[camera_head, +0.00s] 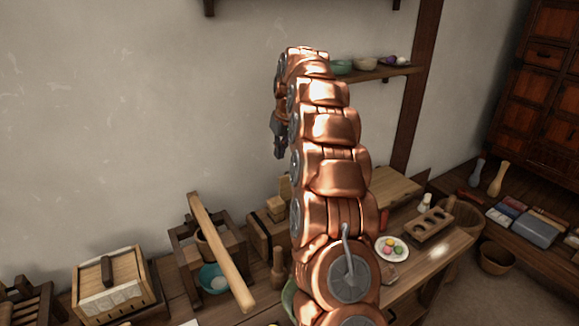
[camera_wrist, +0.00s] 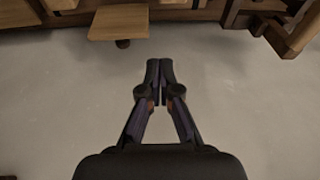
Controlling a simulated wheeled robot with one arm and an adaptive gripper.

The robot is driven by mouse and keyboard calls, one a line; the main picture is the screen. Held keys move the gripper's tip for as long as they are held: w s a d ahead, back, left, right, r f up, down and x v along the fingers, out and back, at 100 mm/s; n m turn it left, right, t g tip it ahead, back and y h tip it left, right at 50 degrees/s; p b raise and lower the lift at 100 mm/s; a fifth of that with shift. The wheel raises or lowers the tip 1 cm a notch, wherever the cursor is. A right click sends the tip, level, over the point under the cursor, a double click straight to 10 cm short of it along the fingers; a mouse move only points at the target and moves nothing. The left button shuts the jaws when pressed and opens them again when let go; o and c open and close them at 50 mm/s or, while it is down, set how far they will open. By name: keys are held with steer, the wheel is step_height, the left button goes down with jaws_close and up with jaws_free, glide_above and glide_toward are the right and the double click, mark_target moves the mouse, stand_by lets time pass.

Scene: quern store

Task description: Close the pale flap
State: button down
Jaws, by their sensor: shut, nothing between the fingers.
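A pale wooden panel (camera_wrist: 118,22) juts out at the top of the wrist view, with a small dark knob at its lower edge. It looks like the pale flap, standing out from the wooden furniture behind it. In the head view a pale flat board (camera_head: 397,188) shows right of my arm, partly hidden by it; I cannot tell if it is the same piece. My gripper (camera_wrist: 160,65) is shut and empty, apart from the panel, over a plain grey surface. In the head view my gripper (camera_head: 279,150) hangs fingers down, near the wall.
A pale-lidded box (camera_head: 110,285) and a wooden frame with a long beam (camera_head: 222,250) stand on the bench at left. A plate of coloured balls (camera_head: 391,248) and a holed block (camera_head: 432,226) lie at right. A shelf with bowls (camera_head: 372,72) is behind my arm.

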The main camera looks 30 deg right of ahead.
glide_toward(288, 173)
steer(key=shift+h, duration=0.3)
steer(key=shift+p+x, duration=2.05)
steer(key=shift+x, duration=1.5)
steer(key=shift+a+b, duration=0.2)
steer(key=shift+b, duration=0.15)
